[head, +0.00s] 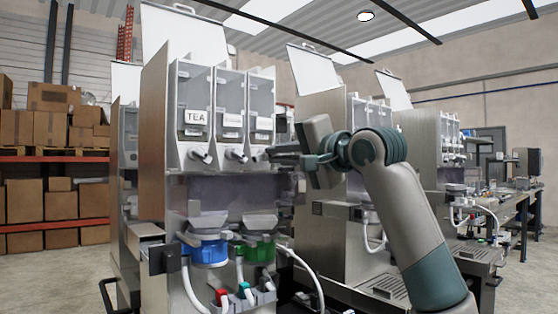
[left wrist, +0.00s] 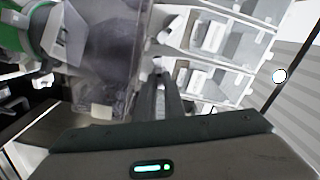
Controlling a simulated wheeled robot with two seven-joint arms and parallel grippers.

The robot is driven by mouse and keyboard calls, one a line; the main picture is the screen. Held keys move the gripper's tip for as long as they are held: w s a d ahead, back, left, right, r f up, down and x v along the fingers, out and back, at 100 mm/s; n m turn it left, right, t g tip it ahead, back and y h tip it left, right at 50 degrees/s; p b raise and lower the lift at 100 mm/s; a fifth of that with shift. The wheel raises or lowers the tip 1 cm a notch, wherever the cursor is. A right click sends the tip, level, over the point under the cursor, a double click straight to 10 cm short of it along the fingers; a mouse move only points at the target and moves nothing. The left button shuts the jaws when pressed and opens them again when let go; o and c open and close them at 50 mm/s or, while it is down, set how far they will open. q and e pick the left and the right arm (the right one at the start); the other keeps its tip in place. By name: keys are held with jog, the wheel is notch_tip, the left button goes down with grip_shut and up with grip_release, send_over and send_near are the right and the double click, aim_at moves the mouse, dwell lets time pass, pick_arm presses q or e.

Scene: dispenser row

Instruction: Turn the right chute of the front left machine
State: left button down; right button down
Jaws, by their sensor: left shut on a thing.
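The front left machine (head: 154,130) is a tall metal dispenser with three clear canisters side by side, the left one labelled TEA. Under them are a left chute (head: 201,154), a middle chute (head: 236,155) and a right chute (head: 259,156), all light grey. My left gripper (head: 271,153) reaches in from the right side of the machine. Its fingers are shut on the right chute and partly hide it. In the left wrist view the fingers (left wrist: 160,88) point at the chute below the canisters; the chute's exact angle is hard to tell.
Below the chutes are a blue-collared grinder (head: 208,251) and a green-collared grinder (head: 258,250), with hoses and small coloured taps. More dispenser machines (head: 335,235) stand to the right behind my arm. Shelves with cardboard boxes (head: 50,128) are at the far left.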

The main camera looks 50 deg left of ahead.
pick_arm(q)
jog(key=shift+n, duration=0.7)
pick_arm(e)
jog(key=shift+w+a, duration=0.15)
jog(key=shift+a, duration=0.15)
pick_arm(q)
jog(key=c, duration=1.8)
grip_release()
jog(key=shift+c, duration=0.2)
jog(key=shift+d, duration=0.1)
jog(key=d+b, duration=0.1)
jog(key=d, duration=1.6)
jog(key=shift+s, duration=0.2)
pick_arm(e)
jog(key=shift+w+a+r+t, duration=0.25)
jog(key=shift+a+t, duration=0.15)
jog(key=shift+a, duration=0.1)
pick_arm(q)
jog(key=shift+f, duration=0.1)
pick_arm(e)
jog(key=shift+w, duration=0.1)
